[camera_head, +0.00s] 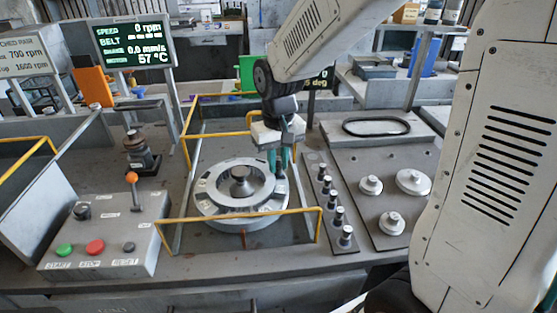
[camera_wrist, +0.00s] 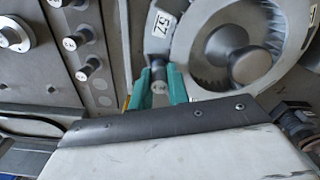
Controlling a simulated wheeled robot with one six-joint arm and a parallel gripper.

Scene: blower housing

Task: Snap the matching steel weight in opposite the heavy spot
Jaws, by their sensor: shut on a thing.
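My gripper (camera_head: 282,160) has teal fingers and is at the right-rear rim of the blower rotor (camera_head: 212,190). In the wrist view my gripper (camera_wrist: 158,88) is shut on a small steel weight (camera_wrist: 159,87), which shows between the fingertips beside the rotor (camera_wrist: 190,62). I cannot tell whether the weight touches or sits in the rim. No heavy-spot mark is clear.
A yellow guard frame (camera_head: 240,216) surrounds the rotor. The control box (camera_head: 120,225) with green and red buttons is at left. The screen (camera_head: 134,45) reads 0 rpm, 0.0 mm/s and 57 °C. Another display behind my arm is mostly hidden. Round metal parts (camera_head: 391,222) lie on the right-hand plate.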

